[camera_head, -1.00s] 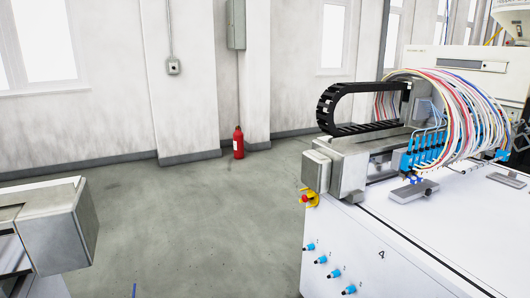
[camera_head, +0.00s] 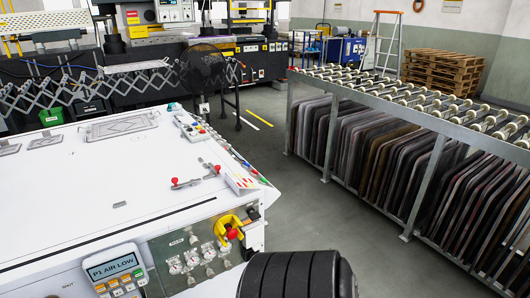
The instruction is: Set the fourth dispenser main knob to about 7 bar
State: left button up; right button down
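A white machine (camera_head: 90,205) fills the left of the head view. Its front panel carries several small round gauges (camera_head: 176,265) with metallic knobs or valves around them, too small to read. A display (camera_head: 112,267) reads "P1 AIR LOW", with coloured buttons below it. A red emergency button (camera_head: 232,234) on a yellow mount sits at the machine's right corner. I cannot pick out a fourth dispenser main knob here; the blue knobs in the earlier frame are out of view. Neither of my grippers shows.
A black ribbed rounded shape (camera_head: 295,276) rises at the bottom edge, covering the floor beside the panel. A roller table (camera_head: 420,105) with many upright plates stands at right. Pallets (camera_head: 442,72) and a ladder (camera_head: 386,40) stand behind. The grey floor between is clear.

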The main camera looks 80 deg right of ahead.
aim_at(194, 242)
jog(key=z, duration=2)
